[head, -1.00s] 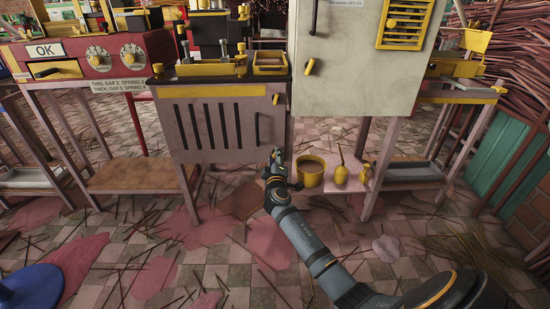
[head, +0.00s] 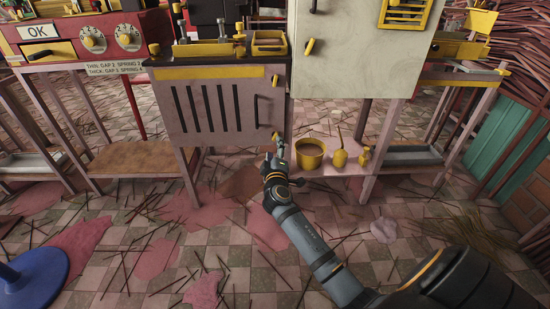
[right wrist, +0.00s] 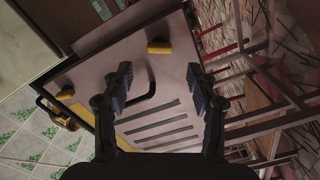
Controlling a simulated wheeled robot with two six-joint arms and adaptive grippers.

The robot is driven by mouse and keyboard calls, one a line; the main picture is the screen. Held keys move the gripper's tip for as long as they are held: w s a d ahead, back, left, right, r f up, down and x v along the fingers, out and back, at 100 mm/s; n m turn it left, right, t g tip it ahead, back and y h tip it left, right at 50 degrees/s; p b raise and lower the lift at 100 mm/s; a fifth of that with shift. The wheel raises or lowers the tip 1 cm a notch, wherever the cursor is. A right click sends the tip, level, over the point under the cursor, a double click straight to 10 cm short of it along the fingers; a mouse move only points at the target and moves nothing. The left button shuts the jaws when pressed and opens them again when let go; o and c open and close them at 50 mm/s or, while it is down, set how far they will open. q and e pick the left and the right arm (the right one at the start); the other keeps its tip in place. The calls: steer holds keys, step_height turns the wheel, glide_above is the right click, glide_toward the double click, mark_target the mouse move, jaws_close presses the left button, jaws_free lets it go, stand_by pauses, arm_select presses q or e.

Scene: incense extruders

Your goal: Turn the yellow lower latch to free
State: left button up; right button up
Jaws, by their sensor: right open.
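A pale pink cabinet (head: 216,108) with dark vent slots stands in the middle of the head view. Its door has a black handle (head: 256,110) and a yellow upper latch (head: 275,81). The yellow lower latch (head: 275,136) shows small just above my right fingertips. My right gripper (head: 278,146) is open and empty in front of the door's lower right part. In the right wrist view, the lower latch (right wrist: 158,47) appears between and beyond the open fingers (right wrist: 159,75), apart from them. The upper latch (right wrist: 66,90) is further left. My left gripper is out of view.
A yellow pot (head: 310,154), a yellow round vessel (head: 340,158) and a small yellow bottle (head: 363,156) stand on a low shelf right of my gripper. A grey cabinet (head: 350,60) is above them. Sticks litter the tiled floor. A blue round base (head: 32,278) is at lower left.

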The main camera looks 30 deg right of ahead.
steer(key=v, duration=0.6)
